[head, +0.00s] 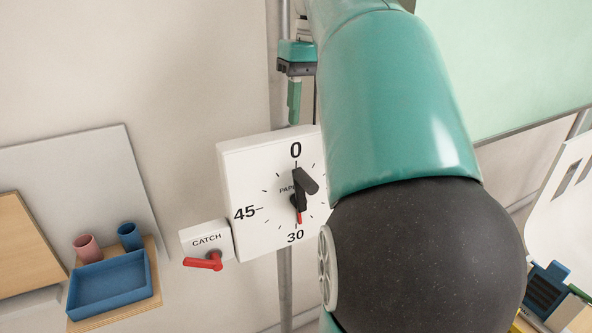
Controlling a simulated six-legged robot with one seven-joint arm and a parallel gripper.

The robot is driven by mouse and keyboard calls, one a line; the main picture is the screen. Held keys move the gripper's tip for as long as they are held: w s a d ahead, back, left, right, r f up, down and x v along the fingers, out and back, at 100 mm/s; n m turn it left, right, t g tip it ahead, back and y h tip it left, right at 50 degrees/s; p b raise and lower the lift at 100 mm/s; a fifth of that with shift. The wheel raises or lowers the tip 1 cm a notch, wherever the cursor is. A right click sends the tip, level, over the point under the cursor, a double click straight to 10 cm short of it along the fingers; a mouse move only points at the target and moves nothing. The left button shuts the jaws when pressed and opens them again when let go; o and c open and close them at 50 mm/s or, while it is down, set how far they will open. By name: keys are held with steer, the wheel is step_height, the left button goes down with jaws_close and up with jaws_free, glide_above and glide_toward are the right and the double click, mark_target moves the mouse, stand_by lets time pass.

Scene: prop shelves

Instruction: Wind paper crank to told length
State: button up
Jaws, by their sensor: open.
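The white paper dial box (240,170) is near the middle of the head view, with 0 at the top, 45 at the left and 30 at the bottom. Its right side is hidden behind my arm. The dark crank (303,190) has its knob end toward the top, just right of the 0. A red pointer (299,217) points down, close to 30. Beside the box at lower left, a white CATCH plate (196,242) carries a red lever (203,264), pointing left. My gripper (294,100) appears above the box, open, fingers down, seen nearly edge-on and apart from the crank.
A grey pole (285,290) runs behind the box. At the left, a wooden shelf holds a blue tray (110,284), a pink cup (87,248) and a blue cup (130,236). A pale green board (510,60) is at upper right.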

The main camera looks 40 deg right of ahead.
mark_target(308, 177)
steer(key=f, duration=1.2)
steer(key=shift+s+a, duration=0.15)
steer(key=shift+a, duration=0.1)
steer(key=shift+s+a+f, duration=0.1)
steer(key=shift+s+f, duration=0.05)
steer(key=shift+f, duration=0.35)
jaws_close()
